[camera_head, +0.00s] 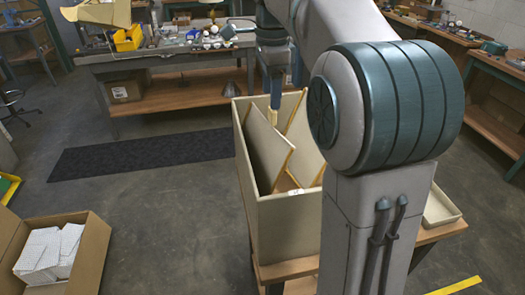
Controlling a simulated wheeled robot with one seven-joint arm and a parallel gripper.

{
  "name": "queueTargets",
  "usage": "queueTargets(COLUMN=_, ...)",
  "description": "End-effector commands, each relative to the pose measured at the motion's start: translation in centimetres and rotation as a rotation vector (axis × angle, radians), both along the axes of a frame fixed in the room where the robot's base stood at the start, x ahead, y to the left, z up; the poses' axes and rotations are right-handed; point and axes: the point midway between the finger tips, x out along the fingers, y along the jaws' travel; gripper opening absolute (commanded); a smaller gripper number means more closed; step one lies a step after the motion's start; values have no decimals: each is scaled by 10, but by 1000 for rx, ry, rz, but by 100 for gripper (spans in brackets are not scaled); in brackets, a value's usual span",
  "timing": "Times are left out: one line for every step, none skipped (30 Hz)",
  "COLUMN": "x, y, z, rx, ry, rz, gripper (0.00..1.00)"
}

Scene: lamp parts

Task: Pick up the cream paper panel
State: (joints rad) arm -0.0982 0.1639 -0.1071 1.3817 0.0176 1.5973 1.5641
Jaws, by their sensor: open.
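A tall cream bin (285,230) stands on a wooden stand, with several flat panels leaning inside it. One cream panel (265,145) with a tan edge leans at the left, and another (304,150) leans behind it to the right. I cannot tell which of them is the paper panel. My gripper (276,99) points down over the far part of the bin, by the upper edges of the panels. It is open. My arm hides the right side of the bin, and I cannot tell whether a fingertip touches a panel.
A cardboard box (92,255) with white packets is on the floor at lower left. A workbench (175,58) with a yellow bin (128,38) stands behind. A shallow cream tray (440,208) is right of my arm. Floor around the dark mat (140,160) is clear.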

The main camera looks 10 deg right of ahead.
Motion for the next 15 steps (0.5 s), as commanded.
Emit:
queueTargets(x=0, y=0, z=-2, rx=0, ry=0, rz=0, gripper=60)
queueTargets(x=0, y=0, z=-3, rx=0, ry=0, rz=0, gripper=60)
queueTargets(x=0, y=0, z=-6, rx=0, ry=1, rz=0, gripper=60)
queueTargets(x=0, y=0, z=-8, rx=0, ry=2, rz=0, gripper=60)
queueTargets(x=0, y=0, z=-12, rx=0, ry=2, rz=0, gripper=60)
queueTargets(x=0, y=-1, z=-17, rx=0, ry=2, rz=0, gripper=60)
queueTargets(x=0, y=-1, z=-21, rx=0, ry=3, rz=0, gripper=60)
queueTargets(x=0, y=-1, z=-26, rx=0, ry=3, rz=0, gripper=60)
queueTargets(x=0, y=-1, z=-32, rx=0, ry=3, rz=0, gripper=60)
queueTargets(x=1, y=-1, z=-36, rx=0, ry=2, rz=0, gripper=60)
queueTargets(x=1, y=-1, z=-41, rx=0, ry=3, rz=0, gripper=60)
queueTargets(x=1, y=-1, z=-45, rx=0, ry=1, rz=0, gripper=60)
queueTargets(x=1, y=-1, z=-48, rx=0, ry=2, rz=0, gripper=60)
queueTargets(x=1, y=-1, z=-51, rx=0, ry=2, rz=0, gripper=60)
queueTargets(x=1, y=-1, z=-53, rx=0, ry=0, rz=0, gripper=60)
